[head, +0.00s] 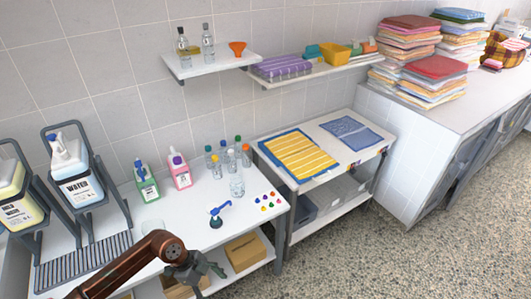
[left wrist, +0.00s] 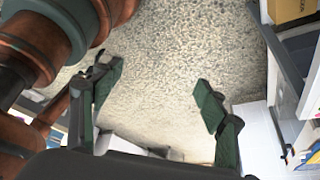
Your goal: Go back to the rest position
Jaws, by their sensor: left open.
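My left arm comes in at the bottom of the head view, and its gripper (head: 207,268) hangs in front of the front edge of the white table (head: 190,215). In the left wrist view the same gripper (left wrist: 160,88) is open, its two green-padded fingers wide apart. Nothing is between them; only the speckled floor (left wrist: 175,50) shows there. My right gripper shows in neither view.
The table holds a water jug (head: 75,175), a blue-topped dispenser pump (head: 217,215) and several bottles. A cardboard box (head: 245,250) sits on the shelf below. A cart (head: 325,180) with a yellow striped towel (head: 299,155) stands beside it. The floor (head: 400,265) at right is clear.

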